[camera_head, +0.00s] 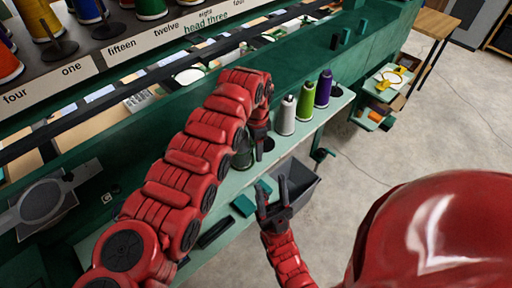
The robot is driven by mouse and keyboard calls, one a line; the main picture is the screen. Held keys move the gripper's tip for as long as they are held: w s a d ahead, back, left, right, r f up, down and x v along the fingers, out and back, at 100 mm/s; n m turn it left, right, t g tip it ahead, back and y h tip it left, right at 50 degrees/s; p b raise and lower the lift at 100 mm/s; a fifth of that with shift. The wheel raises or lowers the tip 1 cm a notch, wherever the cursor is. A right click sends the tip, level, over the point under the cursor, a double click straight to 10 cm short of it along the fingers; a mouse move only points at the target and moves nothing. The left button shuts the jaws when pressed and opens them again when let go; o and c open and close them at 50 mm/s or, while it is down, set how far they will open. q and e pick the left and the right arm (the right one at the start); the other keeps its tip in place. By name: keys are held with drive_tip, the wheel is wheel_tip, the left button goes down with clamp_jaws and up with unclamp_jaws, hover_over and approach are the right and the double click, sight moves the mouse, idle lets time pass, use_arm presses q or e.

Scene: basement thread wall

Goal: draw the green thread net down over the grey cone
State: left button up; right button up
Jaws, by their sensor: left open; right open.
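A pale grey cone (286,117) stands upright on the light green shelf, first in a row with a bright green cone (305,102) and a purple cone (323,89). My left gripper (259,145) points down just left of the grey cone, apart from it, and is open. A dark green shape (243,154) shows beside its fingers, partly hidden by my arm; I cannot tell whether it is a net or another cone. No net shows clearly on the grey cone. My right gripper (274,195) is open and empty, lower, near the shelf's front edge.
A dark grey bin (300,190) hangs or stands below the shelf edge (335,105). Small dark green blocks (244,205) lie on the shelf near my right gripper. A numbered rack (125,45) with spools is at upper left. Concrete floor is open at right.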

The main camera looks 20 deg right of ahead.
use_arm(q)
drive_tip(key=shift+r, duration=0.55)
wheel_tip(320, 180, up, 8)
drive_tip(key=b, duration=0.3)
drive_tip(key=shift+f, duration=0.1)
wheel_tip(320, 180, up, 9)
drive_tip(key=p, duration=0.5)
drive_tip(key=shift+f+p, duration=0.2)
drive_tip(key=shift+p, duration=0.1)
drive_tip(key=shift+r, duration=0.1)
